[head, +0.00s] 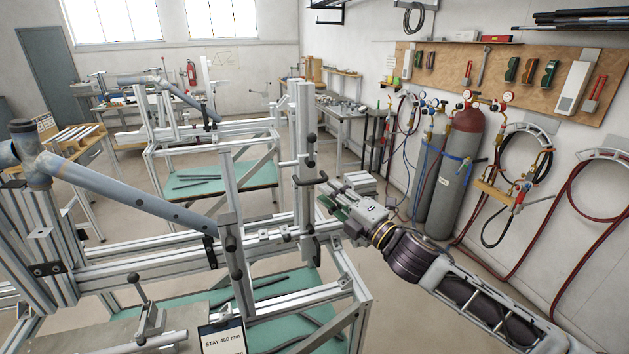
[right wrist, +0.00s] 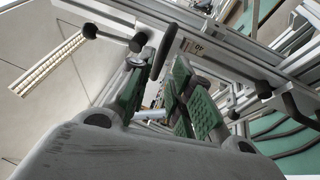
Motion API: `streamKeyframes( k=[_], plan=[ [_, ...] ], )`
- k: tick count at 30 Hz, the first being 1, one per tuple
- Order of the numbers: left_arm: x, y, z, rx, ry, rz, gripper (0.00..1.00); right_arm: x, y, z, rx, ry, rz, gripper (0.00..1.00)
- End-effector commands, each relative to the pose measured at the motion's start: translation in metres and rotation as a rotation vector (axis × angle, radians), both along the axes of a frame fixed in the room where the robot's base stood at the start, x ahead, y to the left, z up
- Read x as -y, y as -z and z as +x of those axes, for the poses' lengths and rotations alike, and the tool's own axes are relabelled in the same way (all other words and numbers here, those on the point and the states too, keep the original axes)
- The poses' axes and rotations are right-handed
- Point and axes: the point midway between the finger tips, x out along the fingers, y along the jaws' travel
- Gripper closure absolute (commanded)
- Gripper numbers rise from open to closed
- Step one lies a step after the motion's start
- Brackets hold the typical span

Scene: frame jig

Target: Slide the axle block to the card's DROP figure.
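My right gripper (head: 328,197) is beside the tall aluminium upright (head: 304,150), which carries black knobs and levers. I cannot tell for sure which part is the axle block; a bracket on this upright (head: 309,245) may be it. In the right wrist view my gripper (right wrist: 158,62) has its green-padded fingers apart, with a dark rounded lever end (right wrist: 165,52) near the tips. A small plate marked with digits (right wrist: 192,48) sits on the rail beyond. The card (head: 222,340) reads "STAY 460 mm"; its lower part is cut off and no DROP figure shows. My left gripper is not in view.
A blue-grey frame tube (head: 130,190) crosses the jig from the left. Horizontal rails (head: 150,262) run below it, with clamp handles sticking up. A second jig (head: 205,130) stands behind. Gas cylinders (head: 460,165) and hoses line the right wall. Open floor lies between.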

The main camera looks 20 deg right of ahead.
Motion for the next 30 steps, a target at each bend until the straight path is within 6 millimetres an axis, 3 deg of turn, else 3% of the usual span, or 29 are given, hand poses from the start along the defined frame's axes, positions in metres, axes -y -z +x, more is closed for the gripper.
streamKeyframes(
  k=[30],
  plan=[
    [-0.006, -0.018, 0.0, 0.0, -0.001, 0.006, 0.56, -0.024, -0.01, 0.051, 0.0, 0.0, 0.001, 0.79]
  ],
)
